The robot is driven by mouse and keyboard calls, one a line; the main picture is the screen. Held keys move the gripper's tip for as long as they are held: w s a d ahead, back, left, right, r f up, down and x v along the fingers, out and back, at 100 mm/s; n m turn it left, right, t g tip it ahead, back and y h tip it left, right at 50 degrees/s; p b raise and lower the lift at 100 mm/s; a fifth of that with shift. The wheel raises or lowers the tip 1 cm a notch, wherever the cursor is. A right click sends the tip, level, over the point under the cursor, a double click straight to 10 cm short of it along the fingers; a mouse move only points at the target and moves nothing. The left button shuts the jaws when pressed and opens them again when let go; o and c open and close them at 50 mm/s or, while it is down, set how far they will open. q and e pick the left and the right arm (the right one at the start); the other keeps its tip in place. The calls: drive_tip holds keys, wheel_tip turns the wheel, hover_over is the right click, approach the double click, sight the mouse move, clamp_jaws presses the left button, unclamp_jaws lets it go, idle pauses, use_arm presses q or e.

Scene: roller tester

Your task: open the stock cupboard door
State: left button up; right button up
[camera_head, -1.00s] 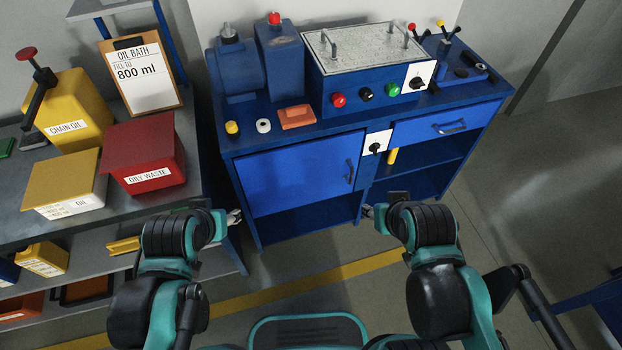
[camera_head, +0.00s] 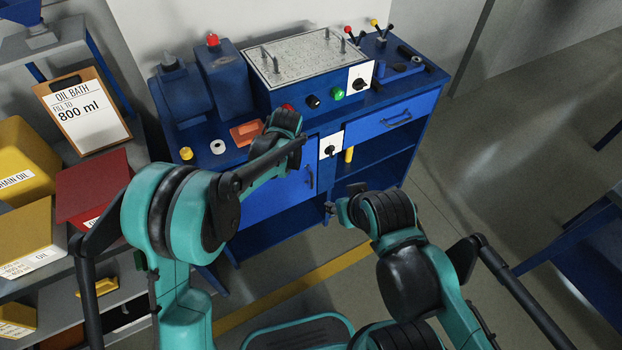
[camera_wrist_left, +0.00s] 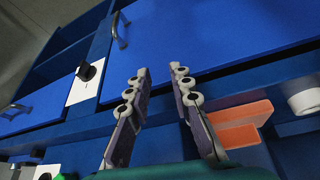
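The blue cupboard door (camera_head: 283,200) is on the left front of the blue bench, and looks shut. Its handle (camera_head: 310,179) is at its right edge. In the left wrist view the door (camera_wrist_left: 220,35) fills the upper part and the handle (camera_wrist_left: 119,30) is at upper left, beyond and left of my fingertips. My left gripper (camera_wrist_left: 160,70) is open and empty, with the fingers pointing towards the door; in the head view my own arm hides it. My right gripper (camera_head: 333,209) is low in front of the bench, right of the door; its finger gap is too small to judge.
A switch plate (camera_head: 330,146) and a drawer (camera_head: 385,122) are right of the door. An orange tray (camera_head: 246,133) and white roll (camera_head: 217,147) lie on the bench top near my left arm. A side table with a red bin (camera_head: 92,184) stands left.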

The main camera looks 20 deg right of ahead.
use_arm(q)
drive_tip(key=d+f, duration=1)
drive_tip(key=f, duration=0.3)
drive_tip(key=b+x, duration=0.3)
drive_tip(key=x, duration=0.8)
drive_tip(key=shift+a, duration=0.2)
drive_tip(key=shift+w+f, duration=0.3)
drive_tip(key=shift+f, duration=0.25)
clamp_jaws()
